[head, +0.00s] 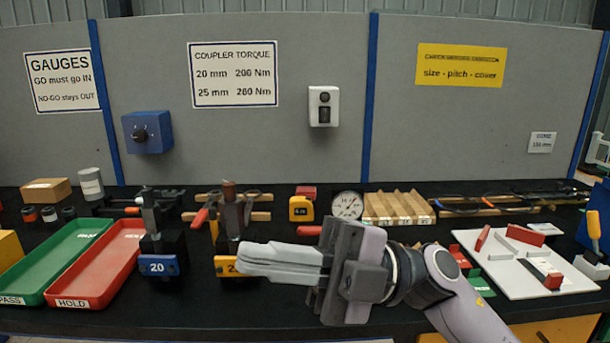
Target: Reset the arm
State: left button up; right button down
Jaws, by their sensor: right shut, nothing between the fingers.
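My right gripper (275,262) is in the head view at the centre, above the front part of the black bench (215,316). Its arm comes in from the lower right and its fingers point left. The fingers lie together, shut, with nothing between them. Their tips are in front of the yellow block marked with a 2 (228,266) and hide part of it. I cannot tell whether they touch it. My left gripper is not in view.
A blue block marked 20 (158,266), a red HOLD tray (97,303) and a green PASS tray (28,291) stand at left. A dial gauge (347,205) and a slotted wooden rack (398,207) are behind. A white board (515,287) with red pieces lies at right.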

jog(key=w+d+f+m+t+h+p, duration=0.1)
jog(key=w+d+f+m+t+h, duration=0.3)
jog(key=f+m+t, duration=0.5)
jog(key=w+d+f+m+t+h+p, duration=0.1)
jog(key=w+d+f+m+t+h, duration=0.1)
jog(key=d+f+m+t+h, duration=0.5)
jog(key=w+d+f+m+t+h+p, duration=0.1)
jog(key=w+d+f+m+t, duration=0.3)
jog(key=m+t, duration=0.7)
jog(key=s+d+f+m+g+h, duration=0.3)
jog(key=s+f, duration=0.5)
jog(key=f, duration=0.4)
jog(key=s+d+f+m+g+h, duration=0.3)
jog(key=s+d+f+g, duration=0.2)
jog(key=s+f+g, duration=0.2)
notch_tip(320, 180, down, 5)
jog(key=shift+s+d+r+g+h+p, duration=0.25)
jog(key=shift+s+h+p, duration=0.2)
jog(key=shift+s, duration=0.8)
